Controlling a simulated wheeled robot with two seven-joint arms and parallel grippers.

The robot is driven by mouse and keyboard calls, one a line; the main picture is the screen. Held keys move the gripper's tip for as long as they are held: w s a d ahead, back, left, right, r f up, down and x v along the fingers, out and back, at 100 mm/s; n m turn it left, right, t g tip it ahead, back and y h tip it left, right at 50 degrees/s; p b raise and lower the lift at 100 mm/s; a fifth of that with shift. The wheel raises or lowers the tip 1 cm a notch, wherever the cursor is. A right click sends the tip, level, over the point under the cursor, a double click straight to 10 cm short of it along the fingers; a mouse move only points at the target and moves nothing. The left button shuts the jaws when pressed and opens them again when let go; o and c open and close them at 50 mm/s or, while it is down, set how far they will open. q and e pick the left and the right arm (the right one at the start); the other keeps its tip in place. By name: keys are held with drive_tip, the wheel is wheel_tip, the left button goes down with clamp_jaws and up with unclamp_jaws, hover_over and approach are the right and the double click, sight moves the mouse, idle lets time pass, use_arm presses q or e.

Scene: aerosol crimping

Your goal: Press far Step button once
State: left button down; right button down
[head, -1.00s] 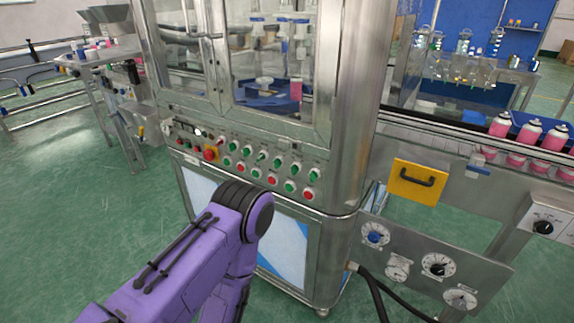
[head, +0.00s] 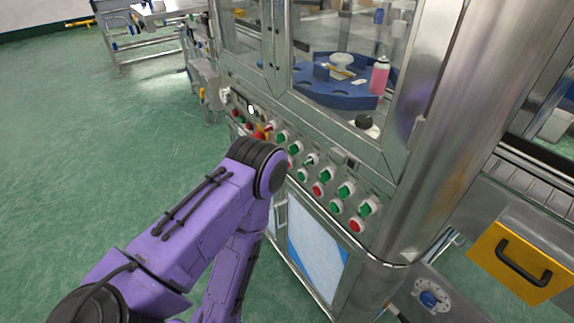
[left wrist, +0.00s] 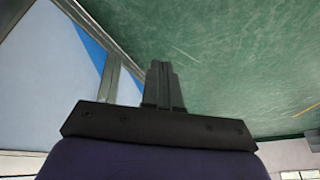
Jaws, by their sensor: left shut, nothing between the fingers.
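The control panel (head: 322,172) on the front of the steel machine carries two rows of green and red buttons and a few switches. I cannot read any label, so I cannot tell which button is the Step button. A white round part (head: 250,108) and a red knob on yellow (head: 264,130) sit toward its far left end. My purple left arm covers part of the panel in the head view, and its gripper is hidden there. In the left wrist view my left gripper (left wrist: 161,72) is shut and empty, beside the machine's lower white and blue panel (left wrist: 50,60). My right gripper is not in view.
The glazed cabinet above the panel holds a blue rotary plate (head: 340,94) with a pink can (head: 379,77). A yellow plate with a black handle (head: 520,262) is at the right. Green floor (head: 90,150) is open on the left.

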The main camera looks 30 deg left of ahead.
sight(301, 176)
use_arm(q)
drive_tip(key=w+a+r+n+t+b, duration=0.1)
drive_tip(key=w+r+n+t, duration=0.3)
drive_tip(key=w, duration=0.3)
drive_tip(key=w+r+n+t, duration=0.2)
drive_tip(key=w+r+n, duration=0.1)
drive_tip(key=w+n, duration=0.4)
drive_tip(key=w+a+r+n+t+y+b, duration=0.1)
drive_tip(key=w+r+n+t, duration=0.4)
drive_tip(key=w+r+n, duration=0.5)
wheel_tip(301, 176, up, 5)
drive_tip(key=a+n+y, duration=0.1)
drive_tip(key=n+y, duration=0.1)
drive_tip(key=n, duration=0.3)
drive_tip(key=shift+a+t, duration=0.2)
drive_tip(key=shift+t, duration=0.2)
drive_tip(key=shift+w, duration=0.1)
drive_tip(key=w+d, duration=0.3)
drive_tip(key=w, duration=0.5)
drive_tip(key=shift+d, duration=0.2)
drive_tip(key=shift+w, duration=0.15)
